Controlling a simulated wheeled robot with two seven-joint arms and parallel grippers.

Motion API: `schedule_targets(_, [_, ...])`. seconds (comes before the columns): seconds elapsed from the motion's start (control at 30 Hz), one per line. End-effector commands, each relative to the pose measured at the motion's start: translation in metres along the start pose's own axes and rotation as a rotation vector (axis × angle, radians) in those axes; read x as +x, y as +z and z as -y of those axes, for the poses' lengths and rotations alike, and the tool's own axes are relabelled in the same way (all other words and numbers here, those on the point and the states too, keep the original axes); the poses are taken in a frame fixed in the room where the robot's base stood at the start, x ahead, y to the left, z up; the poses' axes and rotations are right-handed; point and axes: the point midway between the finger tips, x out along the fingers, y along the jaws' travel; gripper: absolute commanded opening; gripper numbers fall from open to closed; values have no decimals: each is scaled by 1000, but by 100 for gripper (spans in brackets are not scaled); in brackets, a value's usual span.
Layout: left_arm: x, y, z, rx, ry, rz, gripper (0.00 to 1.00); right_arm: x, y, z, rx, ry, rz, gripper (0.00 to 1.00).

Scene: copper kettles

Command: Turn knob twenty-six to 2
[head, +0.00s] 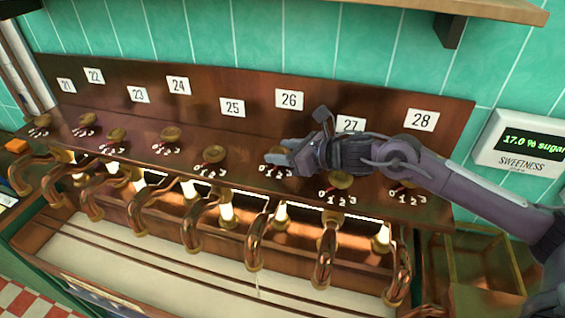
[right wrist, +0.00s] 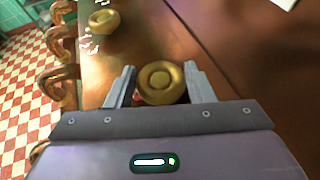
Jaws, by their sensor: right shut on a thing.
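The label 26 (head: 289,99) is on the copper back panel. A bit of red shows beside the knob there. I cannot read which digit it points to. My left gripper is not in view.
Knob twenty-five (head: 214,154) is to the left and knob twenty-seven (head: 340,180) to the right, under my right arm. Curved copper spouts (head: 256,240) line the front; a thin pale stream shows below this one. A display (head: 528,143) reads 17.0 % sugar.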

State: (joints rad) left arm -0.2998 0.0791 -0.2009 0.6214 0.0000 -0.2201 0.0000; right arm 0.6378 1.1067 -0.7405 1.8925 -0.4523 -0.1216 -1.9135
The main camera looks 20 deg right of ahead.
Motion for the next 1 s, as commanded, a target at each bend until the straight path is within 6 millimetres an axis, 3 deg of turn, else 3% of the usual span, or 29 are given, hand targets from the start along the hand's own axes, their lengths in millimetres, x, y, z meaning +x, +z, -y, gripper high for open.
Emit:
schedule_targets(0.03, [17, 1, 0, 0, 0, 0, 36, 3, -6, 3, -18, 35, 4, 25])
schedule_targets(0.1, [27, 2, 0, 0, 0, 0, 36, 3, -5, 4, -41, 88, 4, 25])
schedule_targets(0.4, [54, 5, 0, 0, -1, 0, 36, 2, -2, 4, -113, 269, 4, 25])
schedule_targets(1.0, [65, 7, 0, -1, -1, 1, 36, 1, 1, 4, -151, 361, 2, 25])
